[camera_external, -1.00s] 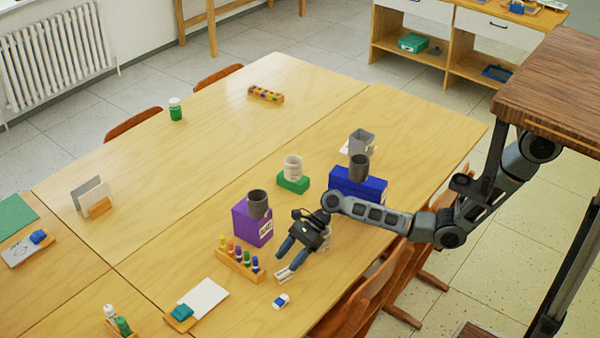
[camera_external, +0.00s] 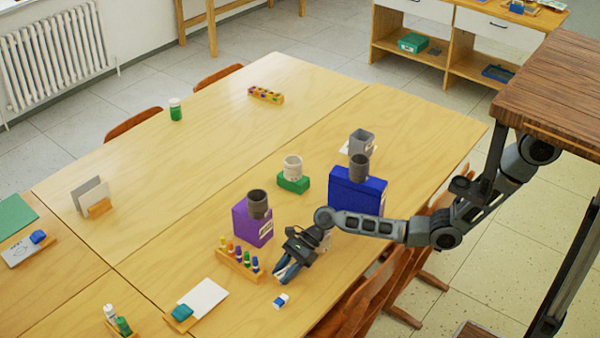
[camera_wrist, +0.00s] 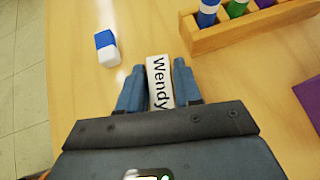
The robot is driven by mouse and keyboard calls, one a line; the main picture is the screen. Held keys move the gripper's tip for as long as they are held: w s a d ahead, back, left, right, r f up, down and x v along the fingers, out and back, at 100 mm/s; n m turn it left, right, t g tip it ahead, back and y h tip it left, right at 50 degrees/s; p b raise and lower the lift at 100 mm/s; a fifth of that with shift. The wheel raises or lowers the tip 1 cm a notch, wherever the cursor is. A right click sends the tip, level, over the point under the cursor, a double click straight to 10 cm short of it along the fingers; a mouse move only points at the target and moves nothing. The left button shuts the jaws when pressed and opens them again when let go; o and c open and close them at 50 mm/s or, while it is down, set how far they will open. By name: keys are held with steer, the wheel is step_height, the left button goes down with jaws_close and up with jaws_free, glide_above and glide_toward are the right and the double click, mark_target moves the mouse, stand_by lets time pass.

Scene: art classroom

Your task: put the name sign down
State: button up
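The name sign (camera_wrist: 159,82) is a narrow white block with "Wendy" in black letters. In the wrist view it lies lengthwise between the two blue fingers of my gripper (camera_wrist: 160,85), which are close along both its sides. I take the gripper as shut on it. In the external view my gripper (camera_external: 282,274) points down low at the table's near side, right of the marker rack, and mostly hides the sign. Whether the sign's underside touches the table (camera_external: 330,262) cannot be told.
A blue-and-white eraser (camera_external: 281,300) lies just in front of the gripper; it also shows in the wrist view (camera_wrist: 107,47). The marker rack (camera_external: 238,266) is close on the left. A purple box (camera_external: 243,226) and a blue box (camera_external: 352,190) stand behind.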

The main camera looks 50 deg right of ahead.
mark_target(286, 269)
jaws_close()
steer(key=shift+r, duration=0.55)
steer(key=r, duration=0.2)
steer(key=d+r, duration=0.1)
steer(key=shift+r, duration=0.35)
steer(key=d+f+p+v, duration=0.1)
steer(key=v, duration=1.1)
steer(key=shift+w, duration=0.35)
